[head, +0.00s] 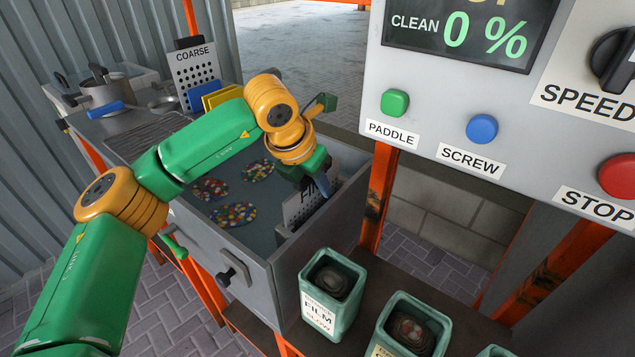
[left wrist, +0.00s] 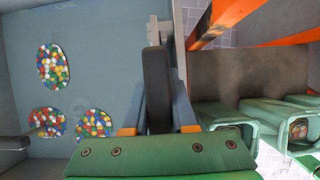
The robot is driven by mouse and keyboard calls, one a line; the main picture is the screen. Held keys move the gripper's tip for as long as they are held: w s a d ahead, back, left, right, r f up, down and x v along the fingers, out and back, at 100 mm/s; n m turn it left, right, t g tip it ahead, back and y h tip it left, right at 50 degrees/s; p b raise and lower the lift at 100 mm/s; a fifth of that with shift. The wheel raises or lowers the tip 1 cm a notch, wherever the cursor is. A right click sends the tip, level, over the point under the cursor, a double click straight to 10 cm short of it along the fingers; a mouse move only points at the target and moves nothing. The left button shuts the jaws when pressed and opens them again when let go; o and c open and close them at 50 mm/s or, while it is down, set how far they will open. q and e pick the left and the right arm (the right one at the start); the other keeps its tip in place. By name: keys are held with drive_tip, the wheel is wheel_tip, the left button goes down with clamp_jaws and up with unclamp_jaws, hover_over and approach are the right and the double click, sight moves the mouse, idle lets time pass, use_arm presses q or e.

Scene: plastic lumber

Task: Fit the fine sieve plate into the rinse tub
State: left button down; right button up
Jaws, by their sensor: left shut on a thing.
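The fine sieve plate (head: 299,210) is a grey perforated plate with a white label, of which "FI" can be read. It stands near the right end of the rinse tub (head: 245,262), partly below the rim. My left gripper (head: 318,188) is shut on the plate's top. In the left wrist view the two fingers (left wrist: 158,128) close on its dark top part (left wrist: 157,85), seen from above. The plate's lower edge is hidden, so I cannot tell whether it sits in a slot. My right gripper is not in view.
Several patches of coloured flakes (head: 234,214) lie in the tub. The coarse plate (head: 193,68) stands behind, beside blue and yellow things. Green bins (head: 330,325) stand at the front right. An orange post (head: 378,190) and the control panel (head: 480,100) are close on the right.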

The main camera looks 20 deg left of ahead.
sight(317, 197)
use_arm(q)
drive_tip(key=shift+f+b, duration=1.25)
drive_tip(key=shift+f, duration=0.25)
drive_tip(key=c, duration=0.8)
unclamp_jaws()
drive_tip(key=shift+o, duration=0.8)
drive_tip(key=shift+a+f, duration=0.1)
drive_tip(key=shift+a, duration=0.1)
drive_tip(key=shift+d, duration=0.1)
drive_tip(key=shift+s, duration=0.1)
drive_tip(key=v, duration=0.7)
drive_tip(key=shift+s+r, duration=0.15)
drive_tip(key=shift+r, duration=0.1)
drive_tip(key=shift+w+f, duration=0.15)
drive_tip(key=shift+w, duration=0.15)
drive_tip(key=shift+s, duration=0.1)
